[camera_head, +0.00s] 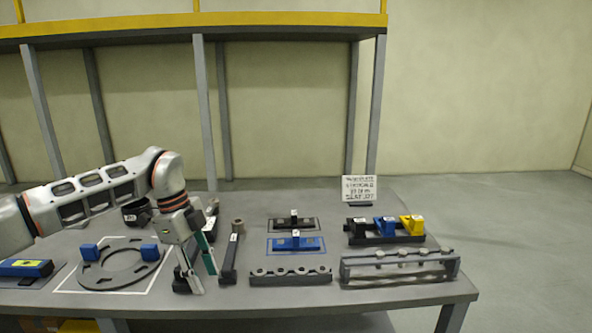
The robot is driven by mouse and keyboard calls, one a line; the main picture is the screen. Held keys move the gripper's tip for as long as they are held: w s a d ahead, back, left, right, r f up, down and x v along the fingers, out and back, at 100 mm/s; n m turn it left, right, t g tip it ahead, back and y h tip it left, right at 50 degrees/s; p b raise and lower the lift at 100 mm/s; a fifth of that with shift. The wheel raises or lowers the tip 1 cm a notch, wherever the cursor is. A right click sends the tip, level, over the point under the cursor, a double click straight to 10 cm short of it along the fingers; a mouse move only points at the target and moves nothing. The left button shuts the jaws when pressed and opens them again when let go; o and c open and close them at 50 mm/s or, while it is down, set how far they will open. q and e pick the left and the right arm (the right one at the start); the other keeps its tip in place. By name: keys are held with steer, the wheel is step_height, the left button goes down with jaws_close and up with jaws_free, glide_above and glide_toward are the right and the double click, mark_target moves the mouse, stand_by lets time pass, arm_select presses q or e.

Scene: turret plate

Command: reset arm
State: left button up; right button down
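My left arm comes in from the left over the workbench (340,296). My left gripper (205,280) points down near the front edge, just right of the grey ring plate (103,281). Its two fingers are spread with a gap between them, and I see nothing held there. A dark part shows behind and beside the fingers; whether they touch it I cannot tell. The ring plate lies flat inside a white outline with two blue blocks (150,252) on it. My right gripper is out of view.
A dark wrench-like tool (230,262) stands close right of the gripper. Further right are a blue fixture (296,243), a grey holed rack (290,276), a raised rack (400,270), a tray of coloured blocks (385,232) and a sign (359,189). A blue-yellow tool (25,268) lies left.

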arm_select(q)
steer(key=s+d+f+m+g+h, duration=0.1)
steer(key=s+d+f+m+h, duration=0.3)
steer(key=d, duration=0.5)
steer(key=s+d+f+m+g+h, duration=0.1)
steer(key=s+d+f+h, duration=0.15)
steer(key=s+d, duration=0.55)
steer(key=s+d+r+n+t+h, duration=0.1)
steer(key=d+r+t+h, duration=0.1)
steer(key=d+h, duration=0.35)
steer(key=s+d+r+n+t+h, duration=0.1)
steer(key=s+d+r+t+h, duration=0.1)
steer(key=d+h, duration=0.4)
steer(key=w+a+f+n+t+y, duration=0.3)
steer(key=a+f+n+t+y, duration=0.8)
steer(key=n+t, duration=0.4)
steer(key=s+a+f+n+g+y, duration=0.2)
steer(key=s+a+f+y, duration=0.1)
steer(key=s+a+f, duration=0.4)
steer(key=s+a+f+n+g+y, duration=0.2)
steer(key=s+a+f, duration=0.6)
steer(key=f, duration=0.5)
steer(key=shift+s+a+g+y, duration=0.15)
steer(key=shift+a+g+y, duration=0.45)
steer(key=shift+a+y, duration=0.35)
